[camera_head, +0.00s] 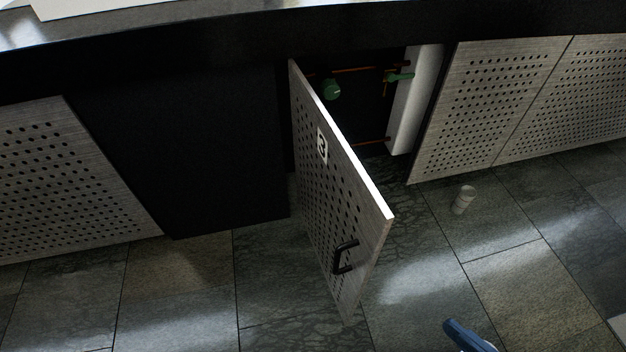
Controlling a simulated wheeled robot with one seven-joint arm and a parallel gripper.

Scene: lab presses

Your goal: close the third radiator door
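The third radiator door (318,190) is a grey perforated panel with a "3" label (322,146) near its upper part. It stands wide open, sticking out from the cabinet front towards the viewer. A black handle (344,256) sits near its free edge. Behind it the cabinet opening (360,105) shows a green valve knob (331,89), copper pipes and a white radiator (414,105). A blue part, probably of my arm, shows at the bottom edge, apart from the door. My gripper's fingers are not visible.
Closed perforated panels (490,105) stand to the right of the opening and another perforated panel (65,180) stands at the left. A small pale cup-like object (463,200) is on the tiled floor right of the door. The floor left of the door is clear.

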